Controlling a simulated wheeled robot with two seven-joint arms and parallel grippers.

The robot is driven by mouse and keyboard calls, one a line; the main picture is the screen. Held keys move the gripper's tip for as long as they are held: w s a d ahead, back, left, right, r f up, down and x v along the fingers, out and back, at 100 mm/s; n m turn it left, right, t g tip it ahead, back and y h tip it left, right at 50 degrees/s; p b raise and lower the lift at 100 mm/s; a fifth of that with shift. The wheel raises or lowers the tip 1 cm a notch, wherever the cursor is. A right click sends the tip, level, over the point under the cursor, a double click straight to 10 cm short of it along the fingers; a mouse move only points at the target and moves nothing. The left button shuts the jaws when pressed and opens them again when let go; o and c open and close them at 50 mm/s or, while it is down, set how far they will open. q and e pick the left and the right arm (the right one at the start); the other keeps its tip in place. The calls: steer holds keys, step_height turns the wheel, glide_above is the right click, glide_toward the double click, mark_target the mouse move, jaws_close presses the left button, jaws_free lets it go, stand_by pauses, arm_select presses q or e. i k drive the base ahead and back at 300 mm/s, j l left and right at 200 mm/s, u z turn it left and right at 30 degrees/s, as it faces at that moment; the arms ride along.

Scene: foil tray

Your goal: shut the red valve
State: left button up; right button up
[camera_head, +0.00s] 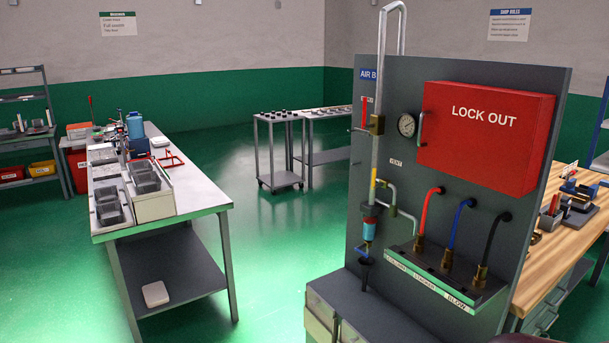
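A small red lever (364,110) stands upright beside the vertical grey pipe on the grey panel. It appears to be the red valve's handle. A brass valve body (377,125) sits on the pipe just right of it, and a short metal bar (359,131) sticks out to the left below the lever. The lever is small, so its exact joint with the valve body cannot be made out. Neither of my grippers shows in the head view.
The grey panel (345,215) carries a red LOCK OUT box (484,140), a gauge (407,125), a filter bowl (369,229) and red, blue and black hoses. A white-topped bench (187,191) stands left, a wooden bench (553,262) right.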

mark_target(363, 127)
steer(key=i+z, duration=0.2)
steer(key=i, duration=0.25)
steer(key=i+j+z, duration=0.2)
steer(key=i, duration=0.25)
steer(key=i+j+z, duration=0.25)
steer(key=i, duration=0.2)
steer(key=i+j+z, duration=0.2)
steer(key=i, duration=0.25)
